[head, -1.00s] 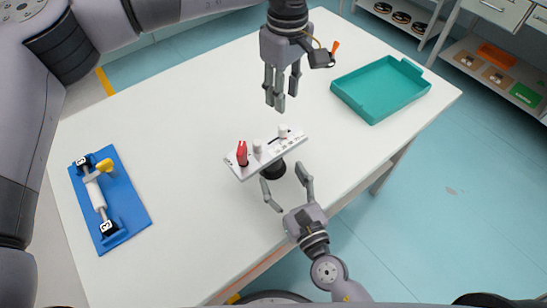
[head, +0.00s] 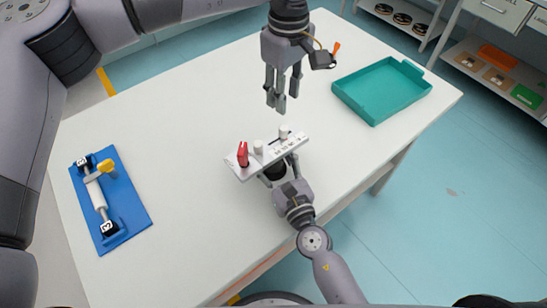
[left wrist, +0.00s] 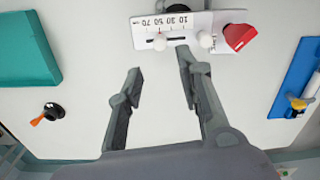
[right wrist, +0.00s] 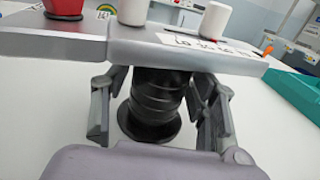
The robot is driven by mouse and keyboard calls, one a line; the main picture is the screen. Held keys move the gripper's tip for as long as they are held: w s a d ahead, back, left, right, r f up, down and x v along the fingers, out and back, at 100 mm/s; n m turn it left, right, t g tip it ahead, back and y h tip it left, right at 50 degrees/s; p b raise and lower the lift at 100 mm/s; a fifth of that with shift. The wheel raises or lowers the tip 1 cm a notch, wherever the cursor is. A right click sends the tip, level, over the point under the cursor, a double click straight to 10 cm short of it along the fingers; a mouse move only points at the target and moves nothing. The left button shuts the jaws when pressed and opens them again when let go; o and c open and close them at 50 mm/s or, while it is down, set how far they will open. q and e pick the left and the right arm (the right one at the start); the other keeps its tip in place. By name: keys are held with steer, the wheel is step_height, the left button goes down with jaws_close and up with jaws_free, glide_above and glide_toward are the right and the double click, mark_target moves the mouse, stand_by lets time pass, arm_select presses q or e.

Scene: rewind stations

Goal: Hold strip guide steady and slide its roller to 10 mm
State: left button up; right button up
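The strip guide (head: 268,157) is a white plate with a printed scale and a red clamp (head: 243,154). It stands on a black round base (right wrist: 155,100). A white roller (left wrist: 160,42) sits at the slot, toward the high-number end, away from the 10. A second white post (left wrist: 206,40) stands between slot and red clamp. My right gripper (right wrist: 155,115) is open under the plate, with a finger on each side of the black base; gaps show beside it. My left gripper (head: 280,105) is open and empty above the table, behind the guide in the head view.
A blue fixture (head: 110,200) with a white rod and yellow handle lies at the table's left. A teal tray (head: 382,90) is at the right rear. A small black item with an orange tip (left wrist: 50,113) is near my left gripper. The middle table (head: 180,130) is clear.

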mark_target(284, 132)
jaws_close()
arm_select(q)
steer(key=shift+c, duration=0.5)
steer(key=m, duration=0.1)
steer(key=w+m+t, duration=0.1)
steer(key=m, duration=0.1)
steer(key=shift+w+f, duration=0.15)
steer(key=c, duration=0.4)
steer(key=m+t, duration=0.1)
steer(key=w+m, duration=0.1)
steer(key=m, duration=0.1)
steer(key=shift+w+d+m+t, duration=0.2)
steer(key=shift+m+t, duration=0.1)
steer(key=shift+t, duration=0.1)
steer(key=shift+c, duration=1.4)
steer(key=shift+w+r+m+t, duration=0.2)
steer(key=shift+w+m+t, duration=0.25)
steer(key=shift+m, duration=0.45)
jaws_close()
step_height(284, 132, down, 9)
steer(key=shift+s, duration=0.3)
